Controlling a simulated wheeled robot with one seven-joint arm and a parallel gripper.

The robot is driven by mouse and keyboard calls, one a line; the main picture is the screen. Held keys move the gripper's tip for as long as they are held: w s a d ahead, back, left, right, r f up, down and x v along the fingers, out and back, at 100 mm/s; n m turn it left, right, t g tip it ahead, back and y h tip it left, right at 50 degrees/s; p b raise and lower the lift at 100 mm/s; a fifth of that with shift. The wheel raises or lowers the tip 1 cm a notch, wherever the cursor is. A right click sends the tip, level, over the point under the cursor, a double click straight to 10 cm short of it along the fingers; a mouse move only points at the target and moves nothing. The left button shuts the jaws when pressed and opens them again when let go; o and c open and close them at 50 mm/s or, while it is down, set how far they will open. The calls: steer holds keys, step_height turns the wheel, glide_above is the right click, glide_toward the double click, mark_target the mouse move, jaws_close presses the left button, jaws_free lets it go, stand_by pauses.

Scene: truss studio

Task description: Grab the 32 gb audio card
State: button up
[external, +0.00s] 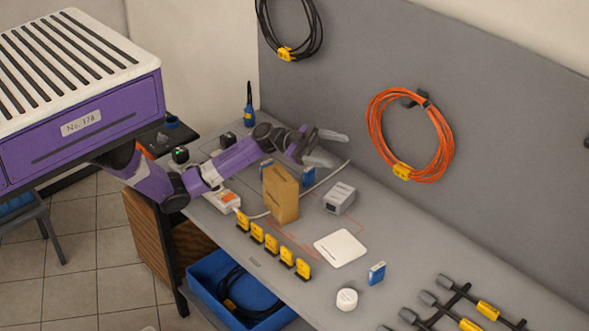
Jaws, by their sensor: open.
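Several small blue cards stand on the grey bench (395,290). One blue-and-white card (377,273) stands near the front right, beside a white round tub. Another blue card (308,176) is below my gripper, and a third (266,164) shows partly behind a tan box. Their labels are too small to read, so I cannot tell which is the 32 gb audio card. My gripper (328,148) is open, with nothing visible between its fingers. It is above the back of the bench, pointing right, close to the grey back panel.
A tan box (281,194) stands upright in front of my gripper. A grey box (339,198), a white flat pad (340,248), a white tub (347,300) and a row of yellow tags (272,246) surround it. Cable stands (465,305) occupy the right end.

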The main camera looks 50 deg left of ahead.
steer(key=w+a+f+g+y+b, duration=0.1)
steer(key=w+a+f+y+b, duration=0.15)
steer(key=f, duration=0.25)
steer(key=n+g+y+b, duration=0.1)
steer(key=n+y+b, duration=0.2)
steer(key=y, duration=0.1)
glide_above(310, 169)
steer(key=s+d, duration=0.1)
steer(key=d, duration=0.1)
step_height(310, 169, down, 12)
steer(key=shift+n+y, duration=0.45)
steer(key=shift+n, duration=0.25)
steer(key=a+f, duration=0.1)
steer(key=a, duration=0.2)
steer(key=a+f+b, duration=0.1)
steer(key=a, duration=0.2)
steer(key=a+f, duration=0.1)
steer(key=a, duration=0.2)
steer(key=shift+w+f, duration=0.15)
steer(key=shift+w, duration=0.1)
steer(key=x, duration=0.7)
steer(key=shift+d, duration=0.3)
steer(key=shift+c, duration=0.2)
steer(key=c, duration=1.4)
